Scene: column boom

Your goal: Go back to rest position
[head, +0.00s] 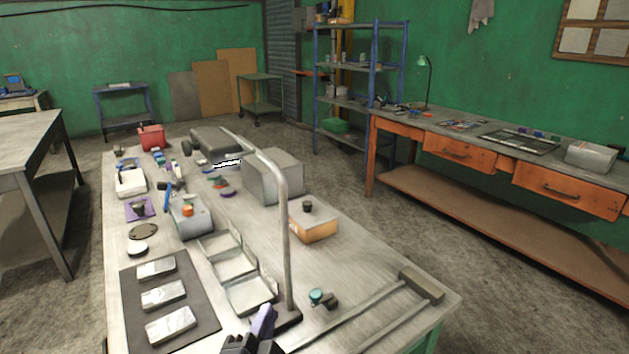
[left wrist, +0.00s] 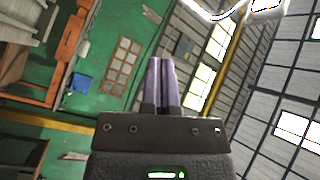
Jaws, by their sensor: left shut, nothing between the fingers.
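My left gripper (head: 264,322) shows at the bottom middle of the head view, by the near edge of the workbench (head: 232,316) and close to the base of a bent metal column. In the left wrist view its two purple fingers (left wrist: 161,75) lie side by side, shut with nothing between them. That view looks up past the fingers toward the green wall, windows and roof. My right gripper is in neither view.
A bent metal column (head: 284,220) rises from the bench beside the left gripper. Metal trays (head: 250,296), a dark mat (head: 190,335) with silvery blocks, and an orange-sided box (head: 314,228) stand nearby. An orange-drawered bench (head: 465,154) is at the right.

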